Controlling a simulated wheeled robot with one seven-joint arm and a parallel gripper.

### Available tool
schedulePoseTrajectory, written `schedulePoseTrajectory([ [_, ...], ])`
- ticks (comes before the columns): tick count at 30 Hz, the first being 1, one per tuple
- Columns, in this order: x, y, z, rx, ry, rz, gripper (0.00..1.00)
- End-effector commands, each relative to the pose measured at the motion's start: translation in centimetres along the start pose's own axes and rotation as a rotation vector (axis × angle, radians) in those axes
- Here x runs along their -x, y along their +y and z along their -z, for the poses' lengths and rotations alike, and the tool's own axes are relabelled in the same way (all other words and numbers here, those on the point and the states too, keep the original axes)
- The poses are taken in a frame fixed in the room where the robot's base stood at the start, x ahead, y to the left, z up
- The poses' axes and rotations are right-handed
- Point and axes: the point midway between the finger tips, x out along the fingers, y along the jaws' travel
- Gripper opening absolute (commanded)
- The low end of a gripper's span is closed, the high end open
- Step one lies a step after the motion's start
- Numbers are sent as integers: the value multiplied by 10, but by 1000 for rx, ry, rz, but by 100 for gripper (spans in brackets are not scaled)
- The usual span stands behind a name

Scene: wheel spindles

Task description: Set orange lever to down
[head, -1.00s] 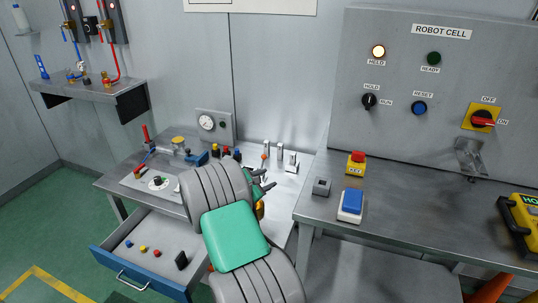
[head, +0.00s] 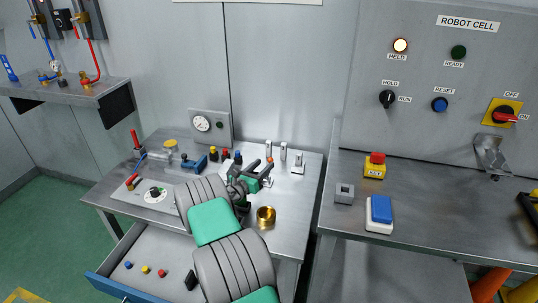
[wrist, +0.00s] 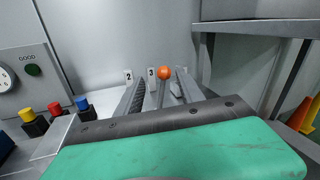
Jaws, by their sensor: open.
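The orange lever's ball knob (wrist: 164,73) shows in the wrist view, with a thin grey stem below it. It stands upright between the two fingers of my gripper (wrist: 160,88), which are open with gaps on both sides. In the head view a small part of the orange knob (head: 269,160) shows at the back of the left bench, beside my gripper (head: 262,174). The gripper hides the lever's lower part there. I cannot tell whether a finger touches it.
Numbered plates 2 (wrist: 129,75) and 3 (wrist: 151,73) stand behind the lever. Coloured buttons (wrist: 54,110) lie to the left. A brass cup (head: 265,216) sits near the bench front. An open drawer (head: 150,265) juts out below. The right bench (head: 440,195) stands across a gap.

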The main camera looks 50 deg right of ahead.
Motion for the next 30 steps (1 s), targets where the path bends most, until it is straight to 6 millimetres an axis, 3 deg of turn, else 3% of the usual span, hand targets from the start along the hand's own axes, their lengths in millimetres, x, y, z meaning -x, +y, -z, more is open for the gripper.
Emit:
schedulePoseTrajectory([
  [6,-44,-8,0,-2,2,15,45],
  [12,-72,-7,0,-2,1,11,45],
  [21,-75,-4,1,-1,1,6,44],
  [30,-74,-4,0,-1,1,6,20],
])
